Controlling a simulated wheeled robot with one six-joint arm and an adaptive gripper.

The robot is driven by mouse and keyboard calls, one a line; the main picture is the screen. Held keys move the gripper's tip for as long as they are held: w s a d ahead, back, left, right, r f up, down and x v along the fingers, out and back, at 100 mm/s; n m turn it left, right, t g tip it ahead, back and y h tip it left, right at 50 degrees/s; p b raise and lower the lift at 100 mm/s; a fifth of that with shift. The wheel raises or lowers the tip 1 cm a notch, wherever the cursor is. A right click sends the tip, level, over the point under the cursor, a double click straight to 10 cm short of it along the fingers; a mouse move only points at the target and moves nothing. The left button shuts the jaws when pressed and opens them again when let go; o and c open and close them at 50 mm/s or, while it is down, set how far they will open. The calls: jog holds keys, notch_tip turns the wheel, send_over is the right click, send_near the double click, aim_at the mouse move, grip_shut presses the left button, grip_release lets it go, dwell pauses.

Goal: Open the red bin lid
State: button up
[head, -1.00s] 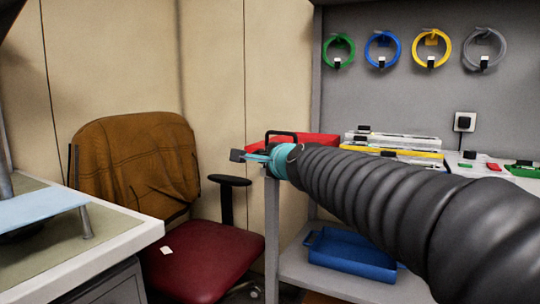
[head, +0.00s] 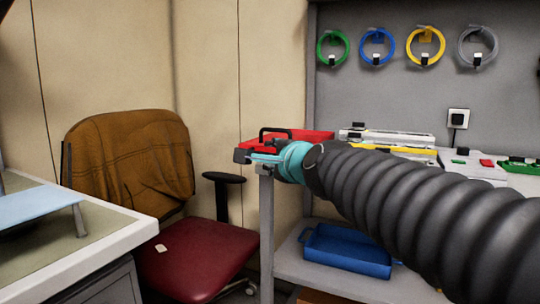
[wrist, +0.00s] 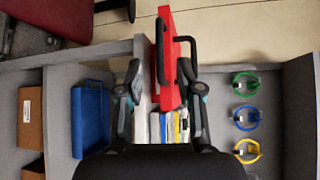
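The red bin (head: 312,135) sits on the upper level of the grey workbench, at its left end. A black handle (head: 275,131) stands up on its left part. In the wrist view the red bin (wrist: 170,75) lies ahead of my gripper, with a black handle (wrist: 187,50) along it. My gripper (head: 250,155) is in front of the bin in the head view and hides part of it. In the wrist view my gripper (wrist: 160,80) has its fingers apart, with the bench end and part of the bin showing between them. I cannot tell whether it touches the bin.
White and yellow cases (head: 390,145) stand right of the bin. A blue tray (head: 347,250) lies on the shelf below. A grey bench post (head: 267,230) stands under my gripper. A chair (head: 195,255) and a white-edged table (head: 125,235) are at left.

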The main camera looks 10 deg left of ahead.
jog(key=shift+v, duration=2.15)
jog(key=s+d+f+n+g+h, duration=0.1)
jog(key=s+f+n+g, duration=0.25)
jog(key=f+n, duration=0.35)
jog(key=s+d+f+n+g+h, duration=0.15)
jog(key=s+f+n, duration=0.25)
jog(key=f, duration=0.6)
jog(key=s+d+f+n+g+h, duration=0.3)
jog(key=s+d+f+g+h, duration=0.1)
jog(key=s+d+f, duration=0.9)
jog(key=s+d, duration=0.2)
jog(key=d, duration=0.2)
jog(key=shift+f+n+h, duration=0.15)
jog(key=shift+n+h, duration=0.15)
jog(key=shift+h, duration=0.05)
